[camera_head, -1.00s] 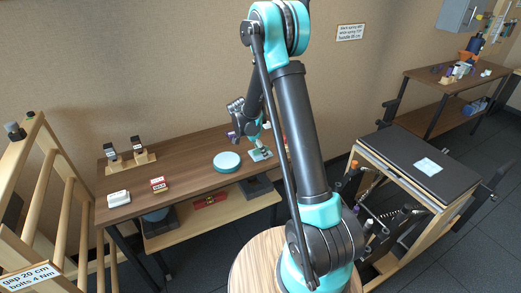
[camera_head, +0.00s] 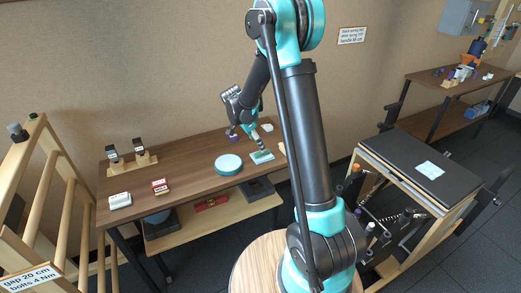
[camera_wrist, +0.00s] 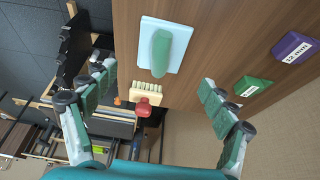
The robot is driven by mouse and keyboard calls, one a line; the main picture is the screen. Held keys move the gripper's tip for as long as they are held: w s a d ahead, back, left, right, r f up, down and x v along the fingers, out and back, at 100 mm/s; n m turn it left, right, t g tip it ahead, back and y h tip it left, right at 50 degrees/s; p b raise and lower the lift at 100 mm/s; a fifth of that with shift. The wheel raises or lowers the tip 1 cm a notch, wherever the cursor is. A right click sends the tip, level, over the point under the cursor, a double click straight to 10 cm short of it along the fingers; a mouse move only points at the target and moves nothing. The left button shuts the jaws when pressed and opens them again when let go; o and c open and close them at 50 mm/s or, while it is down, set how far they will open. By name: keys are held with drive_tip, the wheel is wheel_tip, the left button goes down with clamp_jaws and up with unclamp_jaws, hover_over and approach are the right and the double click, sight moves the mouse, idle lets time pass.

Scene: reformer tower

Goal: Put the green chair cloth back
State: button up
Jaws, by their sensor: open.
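A green rounded piece (camera_wrist: 161,52), which looks like the cloth, lies on a pale blue square pad (camera_wrist: 177,30) on the brown tabletop in the wrist view. In the head view the pale pad (camera_head: 262,157) is near the bench's right end, and the green piece is hard to make out there. My gripper (camera_wrist: 156,80) is open and empty, with its green-padded fingers spread wide. In the head view my gripper (camera_head: 259,145) is over the bench close to the pad.
A red-handled brush (camera_wrist: 147,95), a green labelled block (camera_wrist: 252,86) and a purple labelled block (camera_wrist: 295,47) are near the pad. A round teal disc (camera_head: 228,164) lies left of it. A black-topped wooden frame (camera_head: 405,160) stands to the right.

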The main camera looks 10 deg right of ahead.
drive_tip(key=s+d+r+n+t+y, duration=0.1)
drive_tip(key=s+d+r+n, duration=0.25)
drive_tip(key=s, duration=0.45)
drive_tip(key=s+d+r+n+y, duration=0.1)
drive_tip(key=s+d+r+n, duration=0.2)
drive_tip(key=s, duration=0.4)
drive_tip(key=s+f+n+t+y, duration=0.1)
drive_tip(key=s+f+n+y, duration=0.1)
drive_tip(key=s+n, duration=0.6)
drive_tip(key=s+f, duration=0.1)
drive_tip(key=s, duration=0.5)
drive_tip(key=shift+s+f+t, duration=0.2)
drive_tip(key=shift+s+t, duration=0.1)
drive_tip(key=shift+t, duration=0.1)
drive_tip(key=shift+d, duration=0.1)
